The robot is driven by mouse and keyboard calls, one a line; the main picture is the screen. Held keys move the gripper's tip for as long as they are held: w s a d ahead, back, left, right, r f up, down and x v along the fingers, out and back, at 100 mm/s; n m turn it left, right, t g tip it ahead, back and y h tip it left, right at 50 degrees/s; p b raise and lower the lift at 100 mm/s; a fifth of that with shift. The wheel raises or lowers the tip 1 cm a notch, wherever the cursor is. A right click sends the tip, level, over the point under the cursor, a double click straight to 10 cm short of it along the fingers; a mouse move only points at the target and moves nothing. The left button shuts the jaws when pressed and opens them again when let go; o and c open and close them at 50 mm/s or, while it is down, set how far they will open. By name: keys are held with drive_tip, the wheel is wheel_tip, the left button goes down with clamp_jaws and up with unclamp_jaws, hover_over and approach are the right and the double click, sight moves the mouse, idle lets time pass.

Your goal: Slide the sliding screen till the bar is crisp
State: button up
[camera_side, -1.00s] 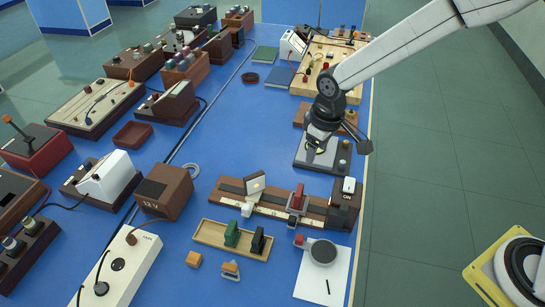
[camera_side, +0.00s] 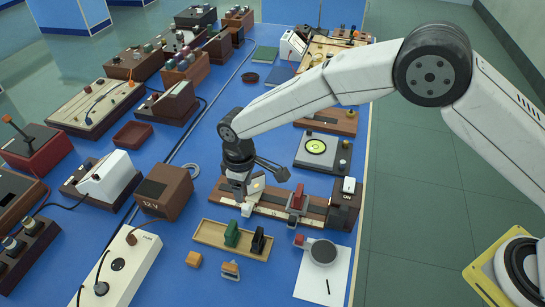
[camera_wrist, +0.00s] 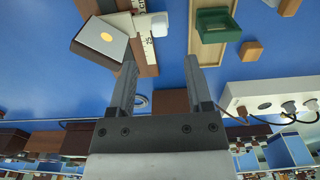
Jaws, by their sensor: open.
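The sliding screen (camera_side: 257,186) is a pale tilted plate at the left part of the long brown bench rail (camera_side: 325,214). In the wrist view the screen (camera_wrist: 98,36) is a pale panel in a brown frame, upper left, with a small soft yellow patch; no sharp bar can be made out. A white block (camera_wrist: 160,25) sits beside the rail's scale (camera_wrist: 144,38). My gripper (camera_side: 240,197) is over the rail's left end, close by the screen, partly hiding it. In the wrist view my gripper (camera_wrist: 159,66) is open, with nothing between its fingers.
A red-topped holder (camera_side: 298,196) stands farther right on the rail, by a switch box (camera_side: 347,190). A wooden tray (camera_side: 208,232) with green and black blocks lies in front. A brown box (camera_side: 164,190) stands left. A device with a glowing disc (camera_side: 316,146) is behind.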

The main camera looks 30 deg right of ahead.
sight(246, 206)
drive_tip(key=shift+f, duration=0.15)
drive_tip(key=shift+f, duration=3.75)
clamp_jaws()
